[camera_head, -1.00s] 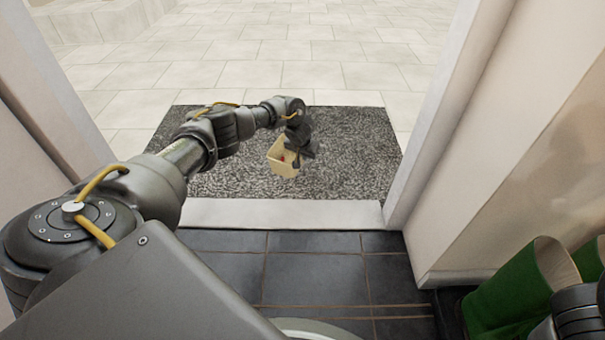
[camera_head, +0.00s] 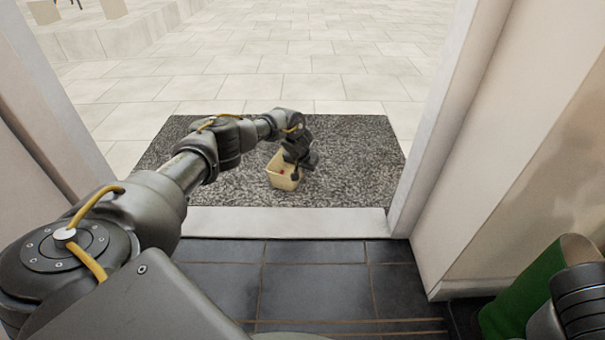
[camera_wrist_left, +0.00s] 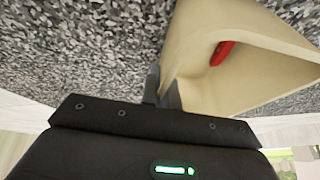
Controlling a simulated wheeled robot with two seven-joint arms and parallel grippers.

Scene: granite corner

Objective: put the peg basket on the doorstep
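The peg basket (camera_head: 284,172) is a small cream, open-topped box with a red item inside. In the head view it is at the doormat, just beyond the door sill; I cannot tell whether it touches the mat. My left gripper (camera_head: 297,170) is at its right rim. In the left wrist view the fingers of the left gripper (camera_wrist_left: 163,92) are close together on the wall of the basket (camera_wrist_left: 195,45), and a red peg (camera_wrist_left: 222,52) shows inside. The doorstep shows as the pale sill (camera_head: 290,222) and the grey speckled mat (camera_head: 350,170). My right gripper is out of view.
Door jambs stand left (camera_head: 45,110) and right (camera_head: 440,120) of the opening. Dark floor tiles (camera_head: 310,280) lie on the near side.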

